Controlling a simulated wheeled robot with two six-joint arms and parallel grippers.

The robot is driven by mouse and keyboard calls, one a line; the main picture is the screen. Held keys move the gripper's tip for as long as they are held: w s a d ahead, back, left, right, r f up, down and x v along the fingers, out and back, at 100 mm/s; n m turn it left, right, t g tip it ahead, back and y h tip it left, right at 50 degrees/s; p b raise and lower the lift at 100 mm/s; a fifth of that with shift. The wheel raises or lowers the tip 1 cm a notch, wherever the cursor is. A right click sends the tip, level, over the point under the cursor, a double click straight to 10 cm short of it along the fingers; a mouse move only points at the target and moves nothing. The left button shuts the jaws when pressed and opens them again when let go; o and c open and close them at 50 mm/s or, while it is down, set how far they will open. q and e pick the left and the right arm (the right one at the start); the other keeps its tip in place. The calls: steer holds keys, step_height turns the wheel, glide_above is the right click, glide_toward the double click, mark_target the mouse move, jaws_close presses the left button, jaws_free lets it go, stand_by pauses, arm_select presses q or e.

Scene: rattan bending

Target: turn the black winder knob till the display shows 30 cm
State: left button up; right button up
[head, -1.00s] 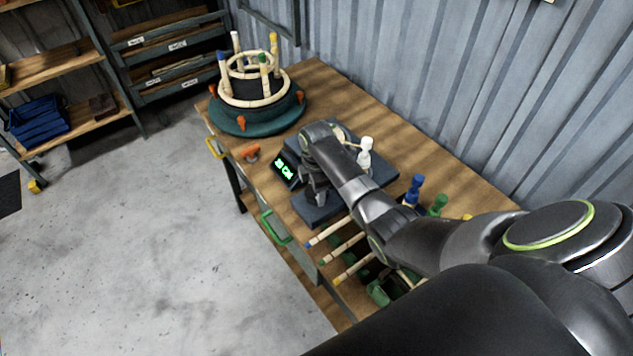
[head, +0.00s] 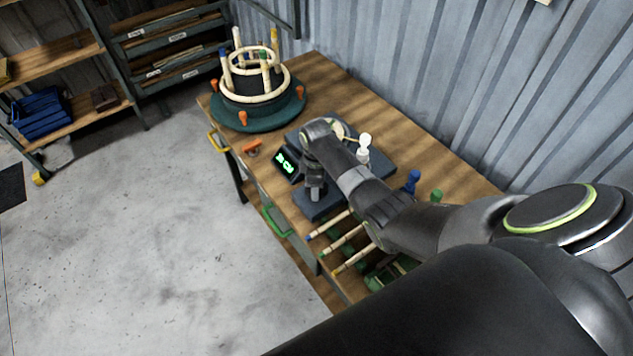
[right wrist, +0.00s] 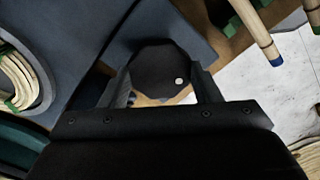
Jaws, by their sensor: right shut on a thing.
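The black winder knob (right wrist: 158,68) is a faceted disc with a white dot near its right edge in the right wrist view. My right gripper (right wrist: 160,88) is shut on it, with one finger on each side. In the head view my right gripper (head: 315,184) points down over the dark winder base (head: 318,204), and my arm hides the knob. The display (head: 286,162) is a small black box with green glowing characters to the left of the gripper. Its figures are too small to read surely. My left gripper is not in view.
A rattan frame on a round green stand (head: 232,116) with orange clamps is at the bench's far end. A white-topped peg (head: 364,142), a blue peg (head: 412,180) and a green peg (head: 436,195) stand behind my arm. Rattan sticks (head: 345,240) jut from the bench's front.

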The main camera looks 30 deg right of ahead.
steer(key=o, duration=1)
steer(key=shift+r, duration=0.15)
step_height(320, 180, up, 17)
steer(key=shift+p, duration=0.4)
stand_by(0.3)
